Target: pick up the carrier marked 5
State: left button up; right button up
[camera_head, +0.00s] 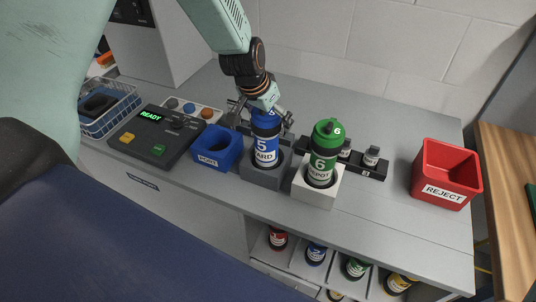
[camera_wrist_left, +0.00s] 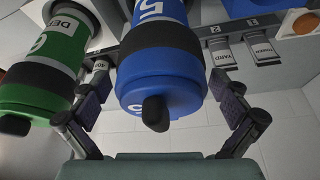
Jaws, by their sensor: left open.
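The blue carrier marked 5 (camera_head: 266,146) stands upright in a grey holder (camera_head: 262,178) on the counter. My left gripper (camera_head: 262,110) is at its top, with the fingers spread on either side. In the left wrist view the carrier (camera_wrist_left: 161,75) lies between the open fingers of my left gripper (camera_wrist_left: 160,105), with gaps visible on both sides. The green carrier marked 6 (camera_head: 325,150) stands to the right in a white holder (camera_head: 316,194); it also shows at the left of the wrist view (camera_wrist_left: 40,75). My right gripper is not in view.
An empty blue holder (camera_head: 217,158) and a READY control panel (camera_head: 157,139) stand to the left. A red REJECT bin (camera_head: 445,186) is at the right. A dark rack (camera_head: 367,169) sits behind the green carrier. Several carriers lie on shelves below.

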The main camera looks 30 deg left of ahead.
pick_arm(q)
jog(key=shift+d+f, duration=0.1)
jog(key=shift+f, duration=0.25)
jog(key=shift+a, duration=0.25)
jog(key=shift+c, duration=0.6)
jog(key=shift+w+d, duration=0.15)
jog(key=shift+d, duration=0.05)
jog(key=c, duration=0.5)
jog(key=shift+a, duration=0.15)
jog(key=c, duration=1.3)
